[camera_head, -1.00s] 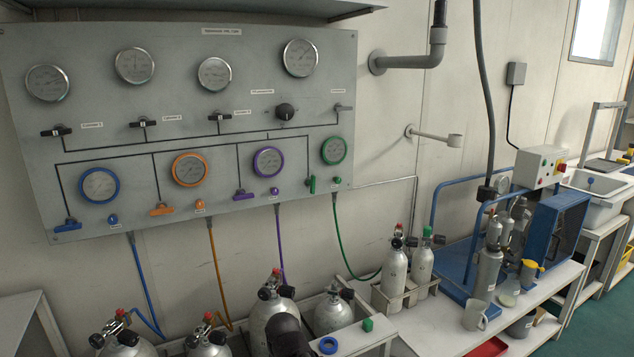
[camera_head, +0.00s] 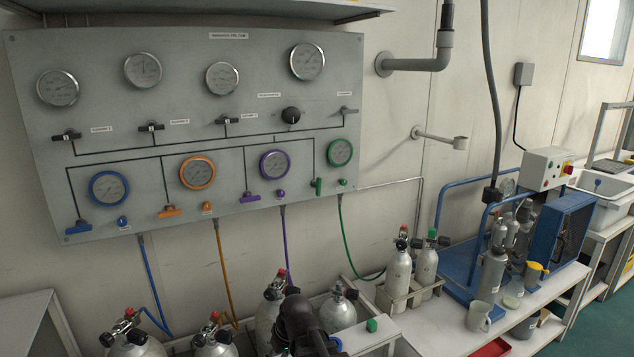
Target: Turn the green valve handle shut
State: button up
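The green valve handle (camera_head: 318,187) is a small bar on the lower right of the grey panel (camera_head: 110,118), below and left of the green-ringed gauge (camera_head: 339,152). It stands upright, while the blue (camera_head: 78,227), orange (camera_head: 169,211) and purple (camera_head: 250,197) handles lie crosswise. A green knob (camera_head: 342,182) sits to its right. A dark part, which seems to be my gripper (camera_head: 297,318), shows at the bottom centre, in front of the cylinders. It is well below the green handle and apart from it. Its fingers cannot be made out.
Grey cylinders (camera_head: 338,313) with black valves stand below the panel. A green hose (camera_head: 347,240) hangs under the green gauge. Two cylinders in a rack (camera_head: 400,293) stand to the right. A shelf (camera_head: 200,14) overhangs the panel. The space before the green handle looks clear.

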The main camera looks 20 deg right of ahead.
jog(key=w+d+r+n+t+y+p, duration=0.1)
jog(key=w+d+r+t+y+p, duration=0.2)
jog(key=w+r, duration=0.55)
jog(key=m+t+h+p, duration=0.3)
jog(key=t+h+p, duration=0.2)
jog(key=t+p, duration=0.6)
send_near(320, 186)
jog(key=s+f+t+b, duration=0.1)
jog(key=s+t+b, duration=0.1)
jog(key=s, duration=0.1)
jog(key=shift+f, duration=0.15)
jog(key=shift+w, duration=0.1)
jog(key=w, duration=1.3)
jog(key=shift+w+a, duration=0.25)
jog(key=shift+a, duration=0.05)
